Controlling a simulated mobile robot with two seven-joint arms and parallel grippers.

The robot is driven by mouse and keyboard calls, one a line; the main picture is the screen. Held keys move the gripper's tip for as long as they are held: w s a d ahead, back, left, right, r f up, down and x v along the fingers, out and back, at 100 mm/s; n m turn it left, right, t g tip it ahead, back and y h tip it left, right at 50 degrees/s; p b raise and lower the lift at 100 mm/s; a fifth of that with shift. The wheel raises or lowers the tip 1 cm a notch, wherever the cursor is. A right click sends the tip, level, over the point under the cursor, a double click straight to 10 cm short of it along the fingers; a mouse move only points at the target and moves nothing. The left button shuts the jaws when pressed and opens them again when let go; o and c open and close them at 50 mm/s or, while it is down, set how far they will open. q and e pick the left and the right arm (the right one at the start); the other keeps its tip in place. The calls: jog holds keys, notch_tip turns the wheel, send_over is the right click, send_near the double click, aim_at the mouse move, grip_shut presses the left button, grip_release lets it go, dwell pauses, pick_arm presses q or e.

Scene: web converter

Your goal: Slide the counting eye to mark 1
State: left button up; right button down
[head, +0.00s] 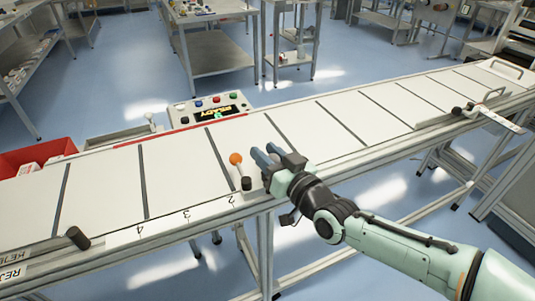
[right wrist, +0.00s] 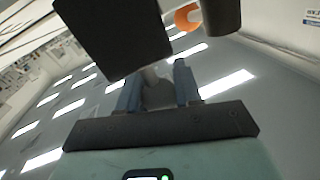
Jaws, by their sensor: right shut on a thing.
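My right gripper (head: 264,156) reaches over the near edge of the long white table beside the scale strip (head: 187,217), right of the printed 2. In the right wrist view its blue fingers (right wrist: 158,92) are closed about a grey stem-like part. A large dark block (right wrist: 112,38), which looks like the counting eye, sits just beyond them; the gripper mostly hides it in the head view. An orange ball (head: 235,158) on a thin stick with a black cylinder (head: 246,183) stands just left of the gripper. Mark 1 cannot be made out. My left gripper is out of view.
The white surface (head: 330,118) is crossed by dark lines and is otherwise mostly clear. A control box (head: 208,108) with coloured buttons and a READY display stands at its far side. A red bin (head: 40,157) is at left. Another black cylinder (head: 78,237) sits on the near edge.

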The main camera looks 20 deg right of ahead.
jog(key=c, duration=0.8)
grip_release()
jog(key=shift+r, duration=0.1)
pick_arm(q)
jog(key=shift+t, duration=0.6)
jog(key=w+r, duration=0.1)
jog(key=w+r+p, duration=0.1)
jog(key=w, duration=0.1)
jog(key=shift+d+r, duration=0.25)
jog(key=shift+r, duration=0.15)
pick_arm(e)
jog(key=s+d, duration=0.1)
jog(key=s, duration=0.7)
jog(key=s+d, duration=0.1)
jog(key=s, duration=0.4)
jog(key=shift+d, duration=0.3)
